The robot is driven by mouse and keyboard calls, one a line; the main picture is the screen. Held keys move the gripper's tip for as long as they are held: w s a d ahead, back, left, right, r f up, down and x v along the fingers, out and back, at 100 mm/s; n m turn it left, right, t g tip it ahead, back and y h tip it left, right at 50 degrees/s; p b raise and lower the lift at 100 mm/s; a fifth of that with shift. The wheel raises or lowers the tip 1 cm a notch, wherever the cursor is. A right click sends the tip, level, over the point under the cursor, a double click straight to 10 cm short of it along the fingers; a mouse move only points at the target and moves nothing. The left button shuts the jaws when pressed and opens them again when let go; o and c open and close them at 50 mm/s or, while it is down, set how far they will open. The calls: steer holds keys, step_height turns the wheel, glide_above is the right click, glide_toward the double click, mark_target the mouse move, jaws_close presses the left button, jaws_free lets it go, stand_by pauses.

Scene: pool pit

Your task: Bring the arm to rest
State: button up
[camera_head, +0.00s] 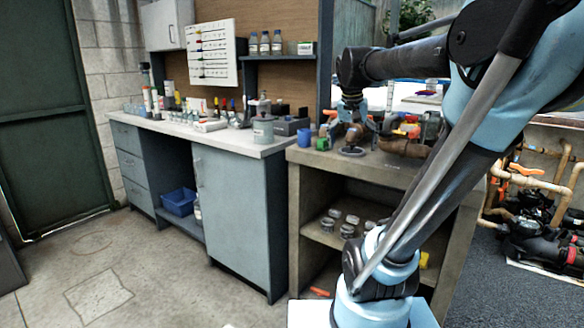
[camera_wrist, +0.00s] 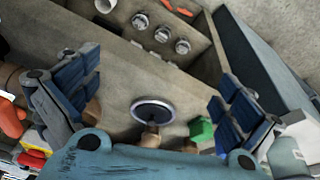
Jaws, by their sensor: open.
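My gripper (camera_head: 350,125) hangs from my arm above the concrete workbench (camera_head: 375,165), to the right of the blue-grey cabinet. In the wrist view my gripper (camera_wrist: 152,105) has its two blue-padded fingers wide apart, open with nothing between the pads. A round dark disc with a pale rim (camera_wrist: 152,110) lies on the bench top below the space between the fingers; it also shows in the head view (camera_head: 352,151). My arm reaches across the right side of the head view and hides part of the bench.
A green item (camera_head: 322,143) and a blue cup (camera_head: 304,135) are left of my gripper. Valves and pipe fittings (camera_head: 405,147) crowd the bench at right. Several round fittings (camera_head: 347,231) sit on the lower shelf. The floor (camera_head: 130,270) at left is mostly clear.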

steer(key=s+f+n+y, duration=0.1)
steer(key=s+f+n, duration=0.2)
steer(key=s+f, duration=1.6)
step_height(320, 180, down, 4)
steer(key=shift+a+n+g, duration=0.2)
steer(key=shift+n+g, duration=0.1)
steer(key=shift+n, duration=0.1)
steer(key=shift+w+f, duration=0.2)
steer(key=shift+w, duration=0.2)
steer(key=shift+c, duration=0.2)
